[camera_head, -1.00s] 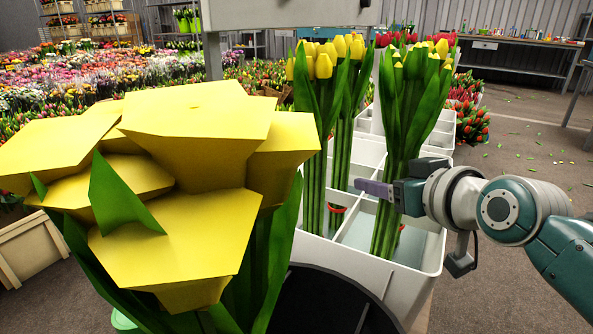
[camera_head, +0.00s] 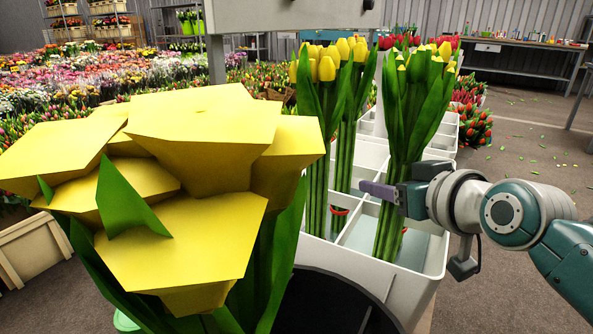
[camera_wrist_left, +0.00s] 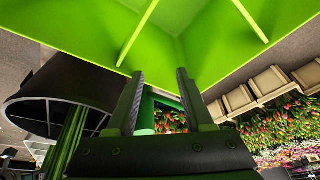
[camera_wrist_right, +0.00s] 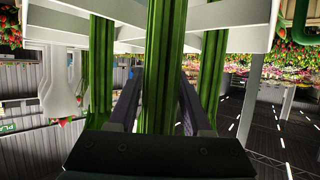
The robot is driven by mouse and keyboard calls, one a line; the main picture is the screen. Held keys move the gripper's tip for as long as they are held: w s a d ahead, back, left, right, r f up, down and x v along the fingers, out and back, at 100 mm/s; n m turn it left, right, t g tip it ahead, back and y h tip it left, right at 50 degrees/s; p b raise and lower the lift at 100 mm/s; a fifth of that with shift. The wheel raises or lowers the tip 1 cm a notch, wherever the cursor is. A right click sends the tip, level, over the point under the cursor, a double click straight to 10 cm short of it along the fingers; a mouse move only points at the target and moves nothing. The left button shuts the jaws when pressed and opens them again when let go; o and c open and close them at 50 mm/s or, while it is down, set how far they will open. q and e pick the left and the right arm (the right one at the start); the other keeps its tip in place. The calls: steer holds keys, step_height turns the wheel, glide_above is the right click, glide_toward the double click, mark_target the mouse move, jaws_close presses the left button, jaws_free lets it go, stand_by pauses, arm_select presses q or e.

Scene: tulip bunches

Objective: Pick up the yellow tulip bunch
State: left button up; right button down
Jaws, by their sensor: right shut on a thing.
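A yellow tulip bunch (camera_head: 412,110) with long green stems stands upright in the right compartment of a white divided crate (camera_head: 437,245). My right gripper (camera_head: 385,192) is shut on its stems from the right; the stems (camera_wrist_right: 164,60) also show between the fingers in the right wrist view. Other yellow bunches (camera_head: 327,70) stand in compartments to its left. A large yellow bunch (camera_head: 185,235) fills the left foreground, very close to the head camera. My left gripper (camera_wrist_left: 160,85) shows only in its wrist view, open, with its fingers apart beside a bright green container (camera_wrist_left: 190,35).
A black round container (camera_head: 335,305) sits in front of the crate. Red tulips (camera_head: 474,125) stand behind it at right. A workbench (camera_head: 520,55) is at the back right. The floor right of my right arm is mostly clear.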

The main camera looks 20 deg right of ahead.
step_height(320, 180, up, 19)
steer(key=p, duration=0.9)
steer(key=shift+w+r, duration=0.1)
steer(key=shift+w, duration=0.05)
steer(key=shift+r+p, duration=0.4)
steer(key=shift+r, duration=0.15)
